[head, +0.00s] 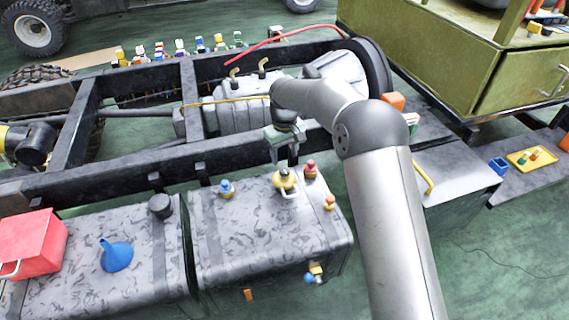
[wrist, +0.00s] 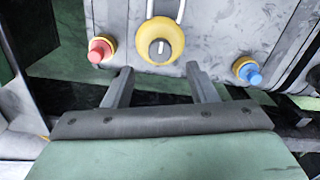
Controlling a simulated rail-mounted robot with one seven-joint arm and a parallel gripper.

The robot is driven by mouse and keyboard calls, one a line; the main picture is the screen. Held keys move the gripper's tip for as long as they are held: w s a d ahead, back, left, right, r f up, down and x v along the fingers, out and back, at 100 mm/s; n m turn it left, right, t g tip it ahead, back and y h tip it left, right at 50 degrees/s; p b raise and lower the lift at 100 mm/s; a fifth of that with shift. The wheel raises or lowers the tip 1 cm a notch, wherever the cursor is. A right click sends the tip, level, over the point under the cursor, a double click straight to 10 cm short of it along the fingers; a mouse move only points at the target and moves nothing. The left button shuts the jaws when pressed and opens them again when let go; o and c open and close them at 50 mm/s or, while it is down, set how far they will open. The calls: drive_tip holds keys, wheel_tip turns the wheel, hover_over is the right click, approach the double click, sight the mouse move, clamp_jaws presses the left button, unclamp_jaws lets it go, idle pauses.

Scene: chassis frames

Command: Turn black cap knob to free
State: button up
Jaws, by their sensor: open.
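A yellow round fitting (head: 285,182) with a dark knob (head: 284,173) on top stands on the right grey tank. In the wrist view the yellow fitting (wrist: 174,34) has a grey-black centre knob (wrist: 160,48) with a pale line across it. A plain black cap (head: 160,206) sits on the left tank. My gripper (head: 284,159) is open and empty, just behind and above the yellow fitting. In the wrist view my gripper (wrist: 158,72) has its two fingers apart, pointing toward the fitting, with the knob roughly centred beyond their tips. I see no contact.
A red knob (head: 310,170) and a blue knob (head: 226,188) flank the yellow fitting. A pale handle bar (head: 290,194) is in front of it. The black chassis rail (head: 230,155) runs close behind. A blue funnel (head: 116,255) and red box (head: 32,243) are on the left tank.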

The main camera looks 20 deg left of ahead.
sight(286, 171)
wheel_tip(286, 171, up, 12)
drive_tip(key=shift+f, duration=0.15)
drive_tip(key=shift+p, duration=0.3)
drive_tip(key=s+d+r+m+p, duration=0.1)
drive_tip(key=s+d+r, duration=0.25)
drive_tip(key=d, duration=0.35)
drive_tip(key=s+d+r+m+p, duration=0.1)
drive_tip(key=s+d+r+m, duration=0.1)
drive_tip(key=s+d, duration=0.35)
drive_tip(key=s+d+r+m+p, duration=0.1)
drive_tip(key=s+d+r, duration=0.15)
drive_tip(key=d, duration=0.55)
drive_tip(key=s+d+f+m+p, duration=0.1)
drive_tip(key=s+d+m, duration=0.1)
drive_tip(key=s+d, duration=0.5)
drive_tip(key=s+d+f+m+p, duration=0.1)
drive_tip(key=s+d, duration=0.5)
drive_tip(key=s, duration=0.8)
drive_tip(key=shift+d+f+m+p, duration=0.4)
drive_tip(key=shift+m+p, duration=0.15)
drive_tip(key=shift+m, duration=0.65)
